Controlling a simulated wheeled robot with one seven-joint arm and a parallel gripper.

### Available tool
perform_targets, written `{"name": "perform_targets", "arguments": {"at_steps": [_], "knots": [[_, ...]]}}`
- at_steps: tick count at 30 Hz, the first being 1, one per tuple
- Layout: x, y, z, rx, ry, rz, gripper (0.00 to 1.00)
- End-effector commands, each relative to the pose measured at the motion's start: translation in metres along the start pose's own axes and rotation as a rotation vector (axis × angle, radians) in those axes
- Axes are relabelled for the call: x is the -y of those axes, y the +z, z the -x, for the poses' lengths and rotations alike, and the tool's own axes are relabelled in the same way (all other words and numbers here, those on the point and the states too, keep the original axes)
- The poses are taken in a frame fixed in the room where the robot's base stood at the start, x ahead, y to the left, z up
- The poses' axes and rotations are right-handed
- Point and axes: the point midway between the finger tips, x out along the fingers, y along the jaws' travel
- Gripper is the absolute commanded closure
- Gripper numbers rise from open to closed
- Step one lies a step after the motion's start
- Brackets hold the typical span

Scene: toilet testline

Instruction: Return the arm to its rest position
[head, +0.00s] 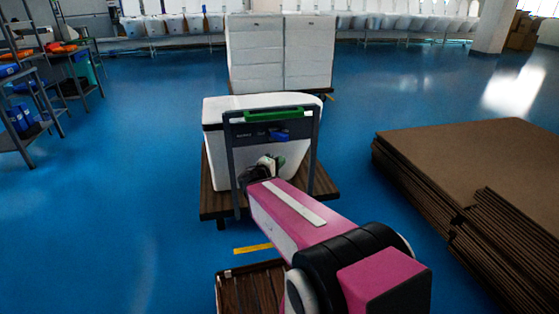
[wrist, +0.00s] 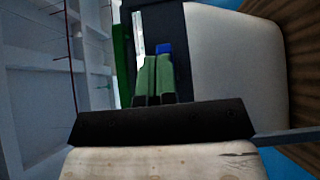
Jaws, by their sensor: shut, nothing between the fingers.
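My pink arm (head: 290,215) reaches forward from the lower right toward a cart in the middle of the head view. My gripper (wrist: 154,60) has two green fingers pressed together with nothing between them. A blue part (head: 281,135) sits on that panel. It also shows just beyond the fingertips in the wrist view (wrist: 165,48); whether they touch it I cannot tell.
White boxes (head: 280,50) stand behind. Stacked brown sheets (head: 480,170) lie to the right, shelves (head: 25,110) to the left.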

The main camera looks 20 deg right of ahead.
Motion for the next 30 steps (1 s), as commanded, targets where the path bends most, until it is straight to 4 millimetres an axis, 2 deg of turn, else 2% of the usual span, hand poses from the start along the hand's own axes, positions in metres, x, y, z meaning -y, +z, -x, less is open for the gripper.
{"name": "perform_targets", "arguments": {"at_steps": [8,11,17,24,30], "knots": [[0.007,0.005,-0.003,0.028,-0.044,-0.014,1.0],[0.019,0.015,-0.005,0.077,-0.122,-0.038,1.0],[0.058,0.038,-0.005,0.214,-0.371,-0.114,1.0],[0.107,0.056,0.017,0.366,-0.735,-0.224,1.0],[0.137,0.054,0.048,0.453,-1.053,-0.33,1.0]]}}
